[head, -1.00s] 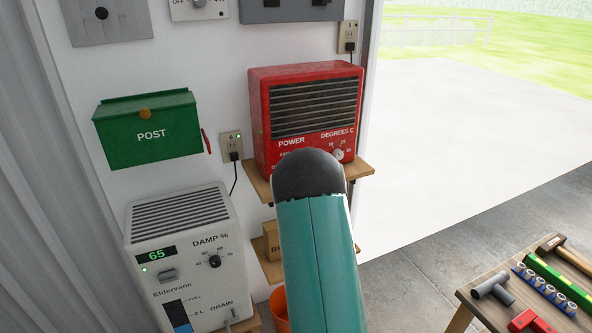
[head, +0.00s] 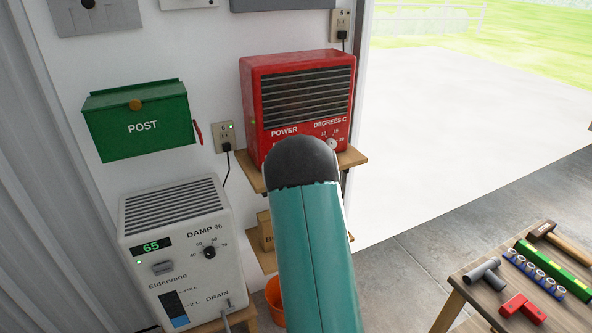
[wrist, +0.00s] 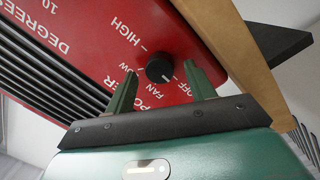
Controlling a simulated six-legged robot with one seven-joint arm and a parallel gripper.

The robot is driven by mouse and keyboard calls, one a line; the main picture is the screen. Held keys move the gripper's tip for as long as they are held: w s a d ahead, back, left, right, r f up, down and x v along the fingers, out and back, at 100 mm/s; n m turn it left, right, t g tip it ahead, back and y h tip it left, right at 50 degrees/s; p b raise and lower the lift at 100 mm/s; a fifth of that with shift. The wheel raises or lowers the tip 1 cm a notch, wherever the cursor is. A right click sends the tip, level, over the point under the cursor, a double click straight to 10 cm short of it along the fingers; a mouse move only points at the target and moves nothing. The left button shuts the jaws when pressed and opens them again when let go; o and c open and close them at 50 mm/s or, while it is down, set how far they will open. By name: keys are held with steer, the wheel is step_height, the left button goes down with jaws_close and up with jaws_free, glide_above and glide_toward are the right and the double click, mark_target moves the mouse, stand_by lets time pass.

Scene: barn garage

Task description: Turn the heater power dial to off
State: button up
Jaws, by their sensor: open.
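The red heater (head: 250,95) stands on a wooden wall shelf in the head view. Its power dial is hidden there behind my teal arm. In the wrist view the heater's red front (wrist: 95,25) appears upside down. The black power dial (wrist: 160,68) sits there among the labels HIGH, LOW, FAN and OFF; I cannot clearly read its pointer. My gripper (wrist: 160,72) is open, with one green finger on each side of the dial. I cannot tell whether the fingers touch it.
The heater's degrees dial (head: 331,143) is on its right side. The wooden shelf (head: 352,158) runs under the heater. A white dehumidifier (head: 172,205) and green post box (head: 140,128) are left. A tool table (head: 480,290) stands at lower right.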

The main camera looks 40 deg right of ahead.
steer(key=v, duration=1.3)
steer(key=shift+f, duration=0.1)
